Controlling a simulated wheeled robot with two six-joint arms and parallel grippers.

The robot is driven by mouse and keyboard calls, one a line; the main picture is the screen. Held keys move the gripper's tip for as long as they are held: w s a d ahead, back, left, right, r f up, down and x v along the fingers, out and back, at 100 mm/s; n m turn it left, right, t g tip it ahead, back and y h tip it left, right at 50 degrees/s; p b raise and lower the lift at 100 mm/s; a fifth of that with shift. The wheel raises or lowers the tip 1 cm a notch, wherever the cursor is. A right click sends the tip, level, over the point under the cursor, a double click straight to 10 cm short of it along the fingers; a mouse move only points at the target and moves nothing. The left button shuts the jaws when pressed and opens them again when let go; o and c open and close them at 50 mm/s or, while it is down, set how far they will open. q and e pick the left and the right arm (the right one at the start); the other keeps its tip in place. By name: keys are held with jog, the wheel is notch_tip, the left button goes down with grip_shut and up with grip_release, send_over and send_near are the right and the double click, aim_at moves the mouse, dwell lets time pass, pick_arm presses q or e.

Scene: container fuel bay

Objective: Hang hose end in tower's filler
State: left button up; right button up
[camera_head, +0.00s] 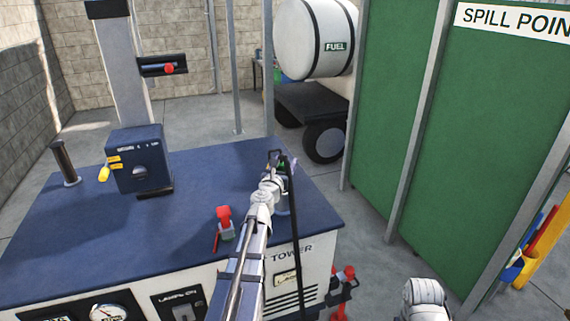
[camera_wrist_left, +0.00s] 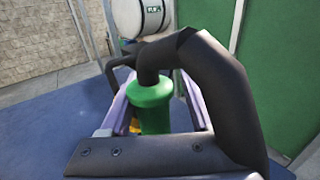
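The hose end (camera_wrist_left: 152,104) is green with a black bent top and shows between my left fingers in the left wrist view. My left gripper (camera_head: 281,163) appears shut on it, above the right part of the blue machine top. In the head view, only a little green (camera_head: 283,166) shows there, and a black hose (camera_head: 295,235) hangs down past the front edge. The tower (camera_head: 100,240) is a blue-topped white cabinet labelled TOWER. My right gripper is out of view.
On the cabinet top stand a red-handled valve (camera_head: 224,222), a blue control box (camera_head: 139,160) and a dark pipe (camera_head: 65,163). A red fitting (camera_head: 347,273) is at the front right. Green panels (camera_head: 480,130) and a fuel tank (camera_head: 315,40) stand beyond.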

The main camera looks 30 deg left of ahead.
aim_at(281, 169)
pick_arm(q)
jog(key=shift+o, duration=0.5)
jog(key=v, duration=0.8)
jog(key=shift+w+a, duration=0.1)
dwell(0.4)
